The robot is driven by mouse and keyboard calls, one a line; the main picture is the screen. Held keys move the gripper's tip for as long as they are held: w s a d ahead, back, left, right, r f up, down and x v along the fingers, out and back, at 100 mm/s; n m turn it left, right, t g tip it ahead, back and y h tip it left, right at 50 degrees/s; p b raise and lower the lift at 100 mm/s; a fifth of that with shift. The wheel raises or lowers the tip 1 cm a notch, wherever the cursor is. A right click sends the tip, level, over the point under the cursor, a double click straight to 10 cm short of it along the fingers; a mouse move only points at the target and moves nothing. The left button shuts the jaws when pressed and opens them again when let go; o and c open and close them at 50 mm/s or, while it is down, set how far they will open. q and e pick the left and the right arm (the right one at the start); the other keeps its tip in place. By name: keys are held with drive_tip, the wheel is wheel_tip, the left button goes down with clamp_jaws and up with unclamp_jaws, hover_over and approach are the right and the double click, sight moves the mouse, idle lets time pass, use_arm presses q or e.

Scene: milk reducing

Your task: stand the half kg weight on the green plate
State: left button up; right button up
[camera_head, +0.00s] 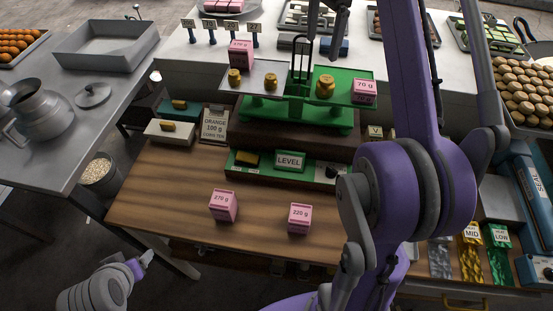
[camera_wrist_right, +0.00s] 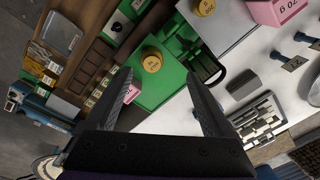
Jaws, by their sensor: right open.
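The large brass weight (camera_head: 325,86) stands upright on the green plate (camera_head: 345,98), the right pan of the green balance. I take it for the half kg weight, though no marking is readable. A pink 70 g carton (camera_head: 364,91) sits on the same plate. My right gripper (camera_head: 320,57) is open and empty above the balance. In the right wrist view the brass weight (camera_wrist_right: 152,60) shows between the spread fingertips (camera_wrist_right: 158,71), with a gap on both sides. How high the fingertips are above it I cannot tell.
The silver left pan (camera_head: 252,84) holds two smaller brass weights (camera_head: 234,77) and a pink carton (camera_head: 240,54). A black upright frame (camera_head: 301,60) rises between the pans. Pink 270 g (camera_head: 223,205) and 220 g (camera_head: 300,218) cartons stand on the wooden bench (camera_head: 165,205), with free room around them.

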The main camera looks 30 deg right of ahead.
drive_tip(key=s+a+f+n+t, duration=0.2)
drive_tip(key=s+a+f+n, duration=0.2)
drive_tip(key=f, duration=0.6)
drive_tip(key=s+a+f+n+t, duration=0.1)
drive_tip(key=s+a+f+n, duration=0.3)
drive_tip(key=a+f+n, duration=0.4)
drive_tip(key=s+a+f+n+t, duration=0.2)
drive_tip(key=s+a+f+n, duration=0.2)
drive_tip(key=f, duration=0.7)
drive_tip(key=shift+s+a+f+n+t, duration=0.2)
drive_tip(key=shift+a+n, duration=0.3)
drive_tip(key=shift+a, duration=0.3)
drive_tip(key=shift+s+a+f+n+t, duration=0.15)
drive_tip(key=shift+a+n, duration=0.35)
drive_tip(key=shift+a, duration=0.25)
idle(1.0)
